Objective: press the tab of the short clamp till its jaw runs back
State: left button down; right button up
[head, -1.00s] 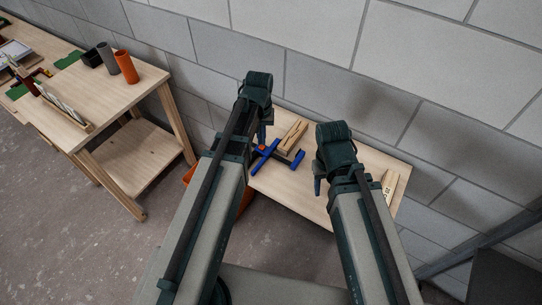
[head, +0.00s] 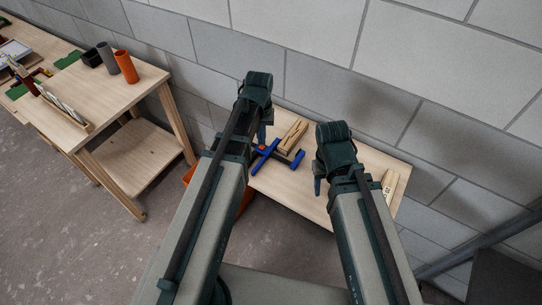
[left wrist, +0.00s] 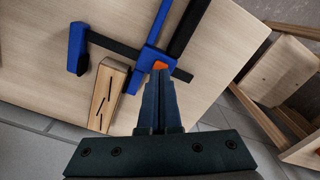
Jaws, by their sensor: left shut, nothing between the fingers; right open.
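The short clamp (head: 269,156) lies on the wooden bench, with blue jaws and a dark bar. In the left wrist view its blue sliding jaw (left wrist: 152,58) carries an orange tab (left wrist: 160,65), and a blue end jaw (left wrist: 77,48) stands at the left. My left gripper (head: 262,138) is shut and empty. In the left wrist view its fingertips (left wrist: 159,80) are right at the orange tab and partly cover it; I cannot tell whether they touch it. My right gripper (head: 318,186) is open and empty over the bench, to the right of the clamp.
A light wooden piece with dark marks (head: 293,135) lies beside the clamp near the wall. Another wooden piece (head: 388,185) lies at the bench's right end. An orange bin (head: 246,196) shows below the left arm. A second table (head: 112,90) stands at the left.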

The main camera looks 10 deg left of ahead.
pick_arm(q)
jog(key=shift+f+b, duration=0.95)
jog(key=shift+f, duration=0.05)
pick_arm(e)
jog(key=shift+f, duration=1.05)
jog(key=shift+r, duration=0.1)
dwell(0.5)
pick_arm(q)
notch_tip(320, 180, up, 6)
jog(key=p, duration=0.6)
jog(key=shift+r, duration=0.1)
pick_arm(e)
notch_tip(320, 180, up, 6)
jog(key=shift+f, duration=0.1)
